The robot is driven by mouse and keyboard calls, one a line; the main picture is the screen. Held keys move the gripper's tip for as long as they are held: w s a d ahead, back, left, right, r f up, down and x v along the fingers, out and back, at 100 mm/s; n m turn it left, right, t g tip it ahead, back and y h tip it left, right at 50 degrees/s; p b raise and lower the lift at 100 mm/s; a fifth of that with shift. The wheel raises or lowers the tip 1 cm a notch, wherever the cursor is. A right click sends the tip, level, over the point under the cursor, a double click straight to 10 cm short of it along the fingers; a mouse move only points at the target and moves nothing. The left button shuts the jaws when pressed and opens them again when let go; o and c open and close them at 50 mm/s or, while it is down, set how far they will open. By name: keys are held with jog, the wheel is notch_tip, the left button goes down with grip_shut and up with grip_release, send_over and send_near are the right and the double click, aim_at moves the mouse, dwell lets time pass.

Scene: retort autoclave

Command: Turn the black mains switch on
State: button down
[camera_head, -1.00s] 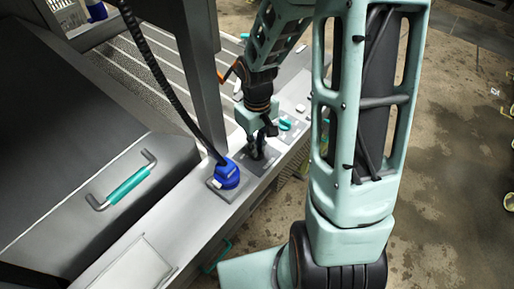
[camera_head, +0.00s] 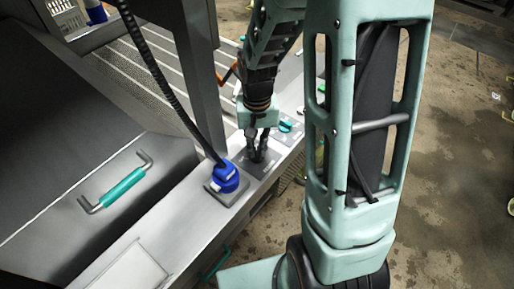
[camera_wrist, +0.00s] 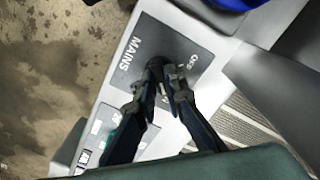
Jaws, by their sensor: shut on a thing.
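The black mains switch (camera_wrist: 156,66) sits on a dark grey plate (camera_wrist: 125,62) lettered "MAINS", with "OFF" printed beside the switch. In the wrist view my gripper (camera_wrist: 166,86) has its fingers on either side of the switch, shut on it. The fingers hide part of the switch, so I cannot tell its exact angle. In the head view my gripper (camera_head: 258,153) reaches down to the same plate (camera_head: 266,166) on the metal ledge. The switch itself is hidden there by the fingers.
A blue connector (camera_head: 225,178) with a black cable (camera_head: 165,95) stands close left of the plate. A teal control (camera_head: 288,126) lies just beyond. A grey post (camera_head: 195,70) rises behind, and a teal-handled lid (camera_head: 122,188) is at left.

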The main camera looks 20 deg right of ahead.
aim_at(257, 151)
dwell(0.4)
jog(key=c, duration=2)
grip_release()
notch_tip(257, 151, up, 12)
